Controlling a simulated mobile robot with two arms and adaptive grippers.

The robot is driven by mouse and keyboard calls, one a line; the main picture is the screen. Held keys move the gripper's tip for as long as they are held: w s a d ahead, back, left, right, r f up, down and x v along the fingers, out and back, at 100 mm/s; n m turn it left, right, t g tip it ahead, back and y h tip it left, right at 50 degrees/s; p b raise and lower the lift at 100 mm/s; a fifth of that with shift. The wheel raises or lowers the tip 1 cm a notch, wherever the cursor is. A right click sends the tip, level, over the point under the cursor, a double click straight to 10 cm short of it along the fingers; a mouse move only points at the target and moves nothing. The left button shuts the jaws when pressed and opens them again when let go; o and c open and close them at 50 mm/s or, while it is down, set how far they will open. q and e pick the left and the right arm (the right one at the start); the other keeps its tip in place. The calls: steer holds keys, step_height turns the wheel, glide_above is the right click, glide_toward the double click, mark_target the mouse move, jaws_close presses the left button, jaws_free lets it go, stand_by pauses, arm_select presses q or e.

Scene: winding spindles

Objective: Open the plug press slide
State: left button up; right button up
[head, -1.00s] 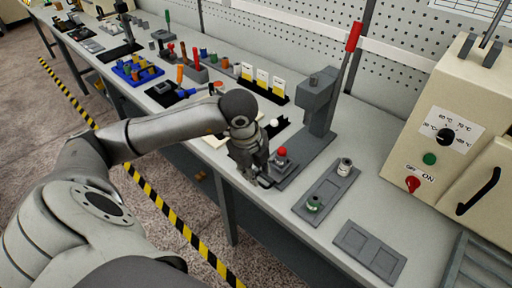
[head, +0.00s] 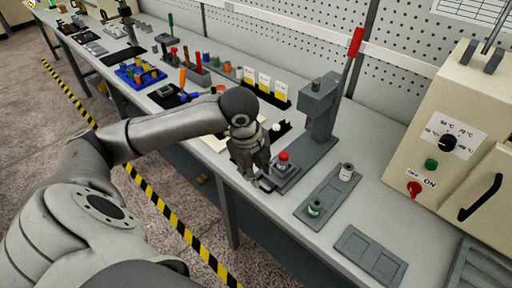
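The plug press (head: 319,108) is a grey upright column on a flat base, with a long lever ending in a red handle (head: 355,41). Low at its front is the grey slide (head: 287,173), carrying a small part with a red top (head: 284,156). My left gripper (head: 265,186) points down at the slide's front left end, close to it or touching it. Its fingers are small and dark here, and I cannot tell whether they are apart or closed on the slide's front. The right gripper is not in view.
A grey tray (head: 331,196) with two spools stands right of the press. A beige oven (head: 425,165) stands at the right. Yellow-white cards (head: 264,83) and a blue rack (head: 140,77) lie farther left.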

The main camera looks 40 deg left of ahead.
arm_select(q)
step_height(320, 180, up, 12)
steer(key=s, duration=0.2)
steer(key=shift+s+f, duration=0.15)
steer(key=shift+f, duration=0.1)
steer(key=shift+a, duration=0.1)
